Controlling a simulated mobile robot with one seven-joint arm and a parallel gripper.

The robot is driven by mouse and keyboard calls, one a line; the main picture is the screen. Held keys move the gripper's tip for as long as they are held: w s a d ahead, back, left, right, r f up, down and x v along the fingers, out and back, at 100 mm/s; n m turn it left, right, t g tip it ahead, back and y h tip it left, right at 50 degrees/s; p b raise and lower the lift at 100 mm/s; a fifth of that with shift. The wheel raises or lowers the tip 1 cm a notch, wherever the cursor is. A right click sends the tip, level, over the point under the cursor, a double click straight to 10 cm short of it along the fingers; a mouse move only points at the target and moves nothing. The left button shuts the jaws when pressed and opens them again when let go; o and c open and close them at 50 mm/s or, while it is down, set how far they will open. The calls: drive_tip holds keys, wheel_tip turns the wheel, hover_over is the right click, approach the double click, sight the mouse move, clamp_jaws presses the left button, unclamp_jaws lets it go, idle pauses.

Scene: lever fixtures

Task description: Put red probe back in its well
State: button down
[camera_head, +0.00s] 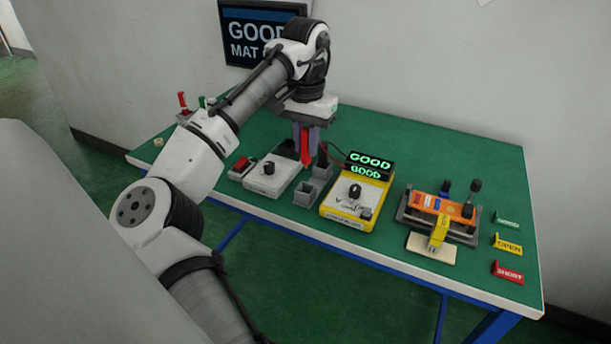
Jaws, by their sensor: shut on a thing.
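My gripper (305,152) points down over the back middle of the table, its purple fingers shut on the red probe (306,146). The probe hangs roughly upright between the fingers, its lower end above and behind the grey wells. The grey well block has a front square well (305,194) and a taller rear part (323,170). The front well looks empty; I cannot tell whether the rear one holds anything. A dark lead runs from near the probe toward the yellow tester (352,203), whose display (369,165) reads GOOD twice.
A white box with a black knob (270,177) stands left of the wells. An orange fixture (440,208) with a yellow block (437,232) is at right. Labelled tags (508,245) line the right edge of the green table (400,280). A wall screen (250,35) hangs behind.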

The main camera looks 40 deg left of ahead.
sight(306, 168)
wheel_tip(306, 168, down, 9)
drive_tip(key=shift+r+p, duration=0.1)
drive_tip(key=shift+p, duration=0.35)
drive_tip(key=c, duration=1.3)
unclamp_jaws()
